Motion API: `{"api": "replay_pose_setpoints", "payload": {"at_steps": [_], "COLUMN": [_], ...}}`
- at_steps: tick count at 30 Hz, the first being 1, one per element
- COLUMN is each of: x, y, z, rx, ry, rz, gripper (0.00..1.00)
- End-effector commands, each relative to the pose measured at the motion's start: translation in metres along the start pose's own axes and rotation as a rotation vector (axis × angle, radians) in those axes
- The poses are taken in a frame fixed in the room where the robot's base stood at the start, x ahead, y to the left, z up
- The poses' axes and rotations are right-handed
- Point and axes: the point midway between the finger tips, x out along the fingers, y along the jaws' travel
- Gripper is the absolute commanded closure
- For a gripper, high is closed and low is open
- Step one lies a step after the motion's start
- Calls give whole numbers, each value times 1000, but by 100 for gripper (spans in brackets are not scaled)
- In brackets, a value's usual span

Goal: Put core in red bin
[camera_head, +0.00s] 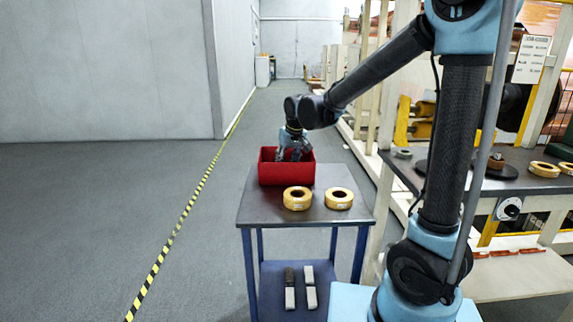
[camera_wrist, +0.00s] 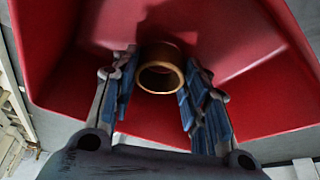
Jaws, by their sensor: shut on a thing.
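The red bin (camera_head: 287,174) stands at the back of a small dark-topped table with blue legs. In the wrist view its red walls (camera_wrist: 70,85) fill most of the picture. My gripper (camera_head: 294,152) reaches down into the bin's opening from above. In the wrist view, the core (camera_wrist: 160,82), a short copper-brown tube, sits between the blue-padded fingers of my gripper (camera_wrist: 160,75), with its open end toward the camera. My gripper is shut on the core. The head view does not show the core. I cannot tell whether it touches the bin floor.
Two yellow tape rolls (camera_head: 297,198) (camera_head: 339,198) lie on the table top (camera_head: 262,212) in front of the bin. Dark and light blocks (camera_head: 310,288) lie on its lower shelf. A workbench (camera_head: 510,180) with more rolls stands at right. Open floor (camera_head: 100,210) lies left.

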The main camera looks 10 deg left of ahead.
Motion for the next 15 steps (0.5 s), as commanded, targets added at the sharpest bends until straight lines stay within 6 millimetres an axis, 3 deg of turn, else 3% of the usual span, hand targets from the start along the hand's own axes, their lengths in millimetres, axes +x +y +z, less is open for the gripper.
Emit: {"api": "replay_pose_setpoints", "payload": {"at_steps": [13,14,15], "x": [6,6,6], "y": [1,1,1], "z": [3,3,3], "rx": [1,1,1], "ry": [0,0,0], "rz": [0,0,0], "gripper": [68,51,42]}}
